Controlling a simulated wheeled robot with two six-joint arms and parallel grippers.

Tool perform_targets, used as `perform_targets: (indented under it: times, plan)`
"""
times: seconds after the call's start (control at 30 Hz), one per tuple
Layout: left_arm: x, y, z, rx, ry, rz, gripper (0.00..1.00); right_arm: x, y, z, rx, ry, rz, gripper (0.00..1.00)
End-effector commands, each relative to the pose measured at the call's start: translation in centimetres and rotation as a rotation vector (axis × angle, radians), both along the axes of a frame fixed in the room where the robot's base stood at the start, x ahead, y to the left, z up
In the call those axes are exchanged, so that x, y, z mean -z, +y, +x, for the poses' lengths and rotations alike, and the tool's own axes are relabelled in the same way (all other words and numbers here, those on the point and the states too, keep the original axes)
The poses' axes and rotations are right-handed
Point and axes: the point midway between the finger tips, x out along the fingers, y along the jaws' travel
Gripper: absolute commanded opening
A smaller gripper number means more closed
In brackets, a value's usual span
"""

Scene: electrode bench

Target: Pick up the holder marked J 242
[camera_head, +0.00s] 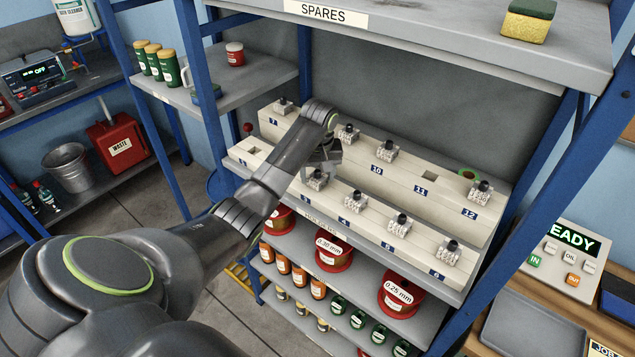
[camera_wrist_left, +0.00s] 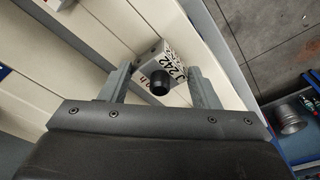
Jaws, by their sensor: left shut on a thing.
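The holder marked J 242 (camera_wrist_left: 174,58) is a pale block with black lettering and a round black knob on top. In the left wrist view it sits between the two fingers of my left gripper (camera_wrist_left: 160,80), which is shut on it. In the head view my left gripper (camera_head: 322,160) is over the front row of the stepped rack, and a holder (camera_head: 316,180) shows just below it near slot 3. Whether the held holder is clear of its slot cannot be told. My right gripper is not in view.
The pale rack (camera_head: 420,178) carries several similar holders, with close neighbours at slot 4 (camera_head: 356,202) and slot 10 (camera_head: 387,150). Slot 11 (camera_head: 430,175) looks empty. The SPARES shelf (camera_head: 420,40) hangs above, and blue posts (camera_head: 205,90) stand at the sides.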

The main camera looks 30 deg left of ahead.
Motion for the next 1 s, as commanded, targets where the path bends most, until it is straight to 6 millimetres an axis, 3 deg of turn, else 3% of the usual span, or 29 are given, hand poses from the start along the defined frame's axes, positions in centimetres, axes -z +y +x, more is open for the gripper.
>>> perform_targets:
  times: [0.27, 0.37, 0.53, 0.57, 0.63, 1.0]
  plan:
    - [-0.3, 0.0, 0.0, 0.000, 0.001, -0.001, 0.23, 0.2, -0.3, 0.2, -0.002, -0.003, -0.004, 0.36]
    - [-1.5, 0.0, 0.1, 0.000, -0.003, 0.001, 0.23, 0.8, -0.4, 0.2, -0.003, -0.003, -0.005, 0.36]
    - [-5.2, 0.1, 0.1, -0.001, -0.006, 0.002, 0.23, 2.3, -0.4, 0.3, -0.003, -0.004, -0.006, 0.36]
    - [-6.7, 0.1, 0.1, -0.001, -0.004, 0.002, 0.23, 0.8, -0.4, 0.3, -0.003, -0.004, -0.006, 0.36]
    - [-8.3, 0.1, 0.0, -0.001, -0.001, 0.001, 0.23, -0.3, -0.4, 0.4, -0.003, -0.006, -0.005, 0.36]
    - [-10.1, 0.0, 0.0, -0.001, 0.002, -0.001, 0.23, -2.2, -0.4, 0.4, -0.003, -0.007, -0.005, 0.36]
